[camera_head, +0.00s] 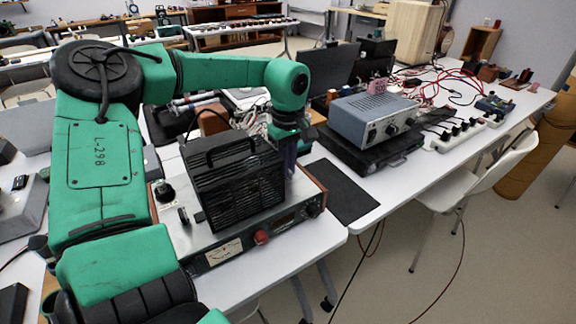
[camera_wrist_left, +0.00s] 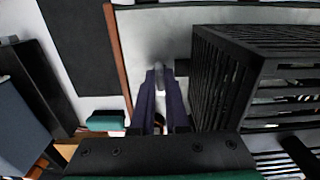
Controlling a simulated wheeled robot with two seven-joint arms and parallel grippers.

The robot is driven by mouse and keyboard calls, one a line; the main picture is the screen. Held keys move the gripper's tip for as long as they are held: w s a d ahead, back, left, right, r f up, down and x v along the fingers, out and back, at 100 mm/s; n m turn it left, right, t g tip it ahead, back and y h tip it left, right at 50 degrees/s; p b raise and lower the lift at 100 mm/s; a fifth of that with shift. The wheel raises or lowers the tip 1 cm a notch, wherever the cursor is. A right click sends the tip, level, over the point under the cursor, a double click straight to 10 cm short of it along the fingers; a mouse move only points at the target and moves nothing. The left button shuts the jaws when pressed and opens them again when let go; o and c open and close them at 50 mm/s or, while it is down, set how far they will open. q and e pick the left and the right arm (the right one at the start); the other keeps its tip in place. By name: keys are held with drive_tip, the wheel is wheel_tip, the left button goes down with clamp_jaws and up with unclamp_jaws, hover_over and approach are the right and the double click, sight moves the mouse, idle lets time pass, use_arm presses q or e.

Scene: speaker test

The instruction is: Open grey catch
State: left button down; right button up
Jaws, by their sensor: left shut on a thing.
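A black slatted box (camera_head: 235,180) with a top handle stands on a metal-topped unit (camera_head: 225,248) with wooden ends. The box also fills the right side of the left wrist view (camera_wrist_left: 255,75). The grey catch (camera_wrist_left: 158,74) is a small grey piece beside the box in the left wrist view. My left gripper (camera_head: 290,158) points down at the right side of the box. In the left wrist view its dark fingers (camera_wrist_left: 158,88) are shut on the grey catch. The catch is hidden in the head view. My right gripper is not in view.
A red knob (camera_head: 262,237) and a meter sit on the unit's front. A black mat (camera_head: 342,190) lies to the right. A grey-blue instrument (camera_head: 373,119) rests on a black case further right. Power strips and red cables lie beyond. A white chair (camera_head: 480,185) stands at the right.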

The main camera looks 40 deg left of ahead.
use_arm(q)
drive_tip(key=shift+w+r, duration=0.1)
drive_tip(key=c, duration=0.9)
unclamp_jaws()
wheel_tip(320, 180, up, 14)
drive_tip(key=shift+r+p, duration=0.25)
drive_tip(key=shift+p, duration=0.3)
